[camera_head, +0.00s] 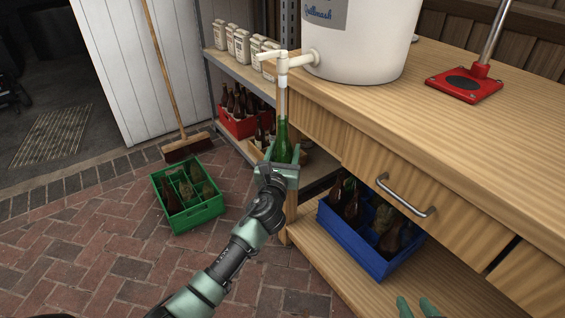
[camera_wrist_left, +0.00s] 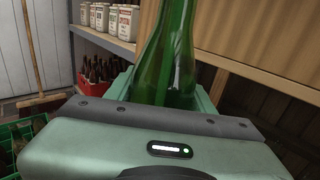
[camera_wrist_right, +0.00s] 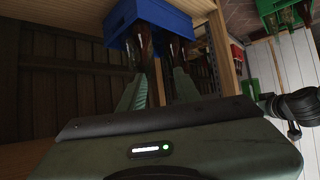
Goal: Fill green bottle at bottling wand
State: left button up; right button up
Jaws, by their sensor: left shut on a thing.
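The green bottle (camera_head: 283,146) stands upright beneath the bottling wand (camera_head: 283,98), which hangs from the white bucket's spigot. The bottle's neck lines up with the wand's lower end; I cannot tell how far the wand is inside. My left gripper (camera_head: 280,166) is shut around the bottle's body. The bottle also shows in the left wrist view (camera_wrist_left: 172,55), its top cut off, and I cannot tell its liquid level. My right gripper (camera_head: 416,306) is at the bottom edge of the head view, fingers apart and empty. Its fingers also show in the right wrist view (camera_wrist_right: 158,85).
The white bucket (camera_head: 358,40) and a red-based stand (camera_head: 465,83) are on the wooden bench (camera_head: 480,130). A blue crate (camera_head: 365,248) with brown bottles sits on the lower shelf. A green crate (camera_head: 190,215) and a broom (camera_head: 186,146) are on the brick floor.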

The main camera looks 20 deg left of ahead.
jog(key=shift+s+d+f+g, duration=0.3)
jog(key=shift+s+f+g, duration=0.4)
jog(key=shift+s+f, duration=0.2)
dwell(0.7)
jog(key=shift+s+d+f+g+h+p, duration=0.3)
jog(key=shift+s+f+g, duration=0.25)
jog(key=shift+s, duration=0.3)
jog(key=shift+s+d+f+g+h+p, duration=0.2)
jog(key=shift+s+d+f+g+p, duration=0.25)
jog(key=shift+s, duration=0.35)
dwell(4.8)
